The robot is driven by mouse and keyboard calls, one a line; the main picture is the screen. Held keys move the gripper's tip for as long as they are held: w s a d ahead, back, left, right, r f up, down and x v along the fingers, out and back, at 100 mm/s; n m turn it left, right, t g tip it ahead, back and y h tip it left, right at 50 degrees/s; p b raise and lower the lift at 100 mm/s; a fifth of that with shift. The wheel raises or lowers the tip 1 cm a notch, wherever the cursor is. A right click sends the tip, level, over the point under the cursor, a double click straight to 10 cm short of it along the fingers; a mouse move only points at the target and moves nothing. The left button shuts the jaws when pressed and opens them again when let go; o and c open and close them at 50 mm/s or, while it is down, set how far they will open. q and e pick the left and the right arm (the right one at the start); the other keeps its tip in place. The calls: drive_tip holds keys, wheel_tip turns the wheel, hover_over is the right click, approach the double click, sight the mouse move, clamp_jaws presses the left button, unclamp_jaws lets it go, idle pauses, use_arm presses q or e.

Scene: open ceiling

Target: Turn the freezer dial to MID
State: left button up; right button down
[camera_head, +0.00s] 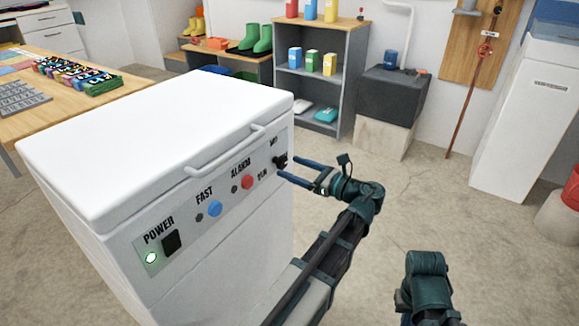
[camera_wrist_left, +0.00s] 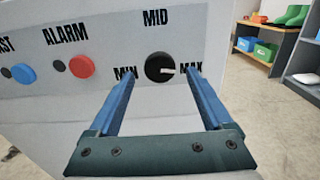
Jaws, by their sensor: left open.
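The black freezer dial (camera_wrist_left: 159,68) sits on the front panel between the MIN and MAX labels, with MID above it. Its light pointer points right, toward MAX. In the head view the dial (camera_head: 280,161) shows at the panel's right end, partly hidden near the fingers. The white chest freezer (camera_head: 150,135) has its lid closed. My left gripper (camera_head: 284,168) is open in front of the dial. In the left wrist view its blue fingers (camera_wrist_left: 159,80) lie either side of the dial, and I cannot tell whether they touch the panel.
A red ALARM button (camera_wrist_left: 81,66) and a blue FAST button (camera_head: 215,208) lie left of the dial. A lid handle (camera_head: 225,152) juts out above the panel. A dark link of my right arm (camera_head: 428,285) shows at bottom right.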

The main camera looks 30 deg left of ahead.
use_arm(q)
drive_tip(key=shift+w+a, duration=0.1)
drive_tip(key=shift+a, duration=0.8)
clamp_jaws()
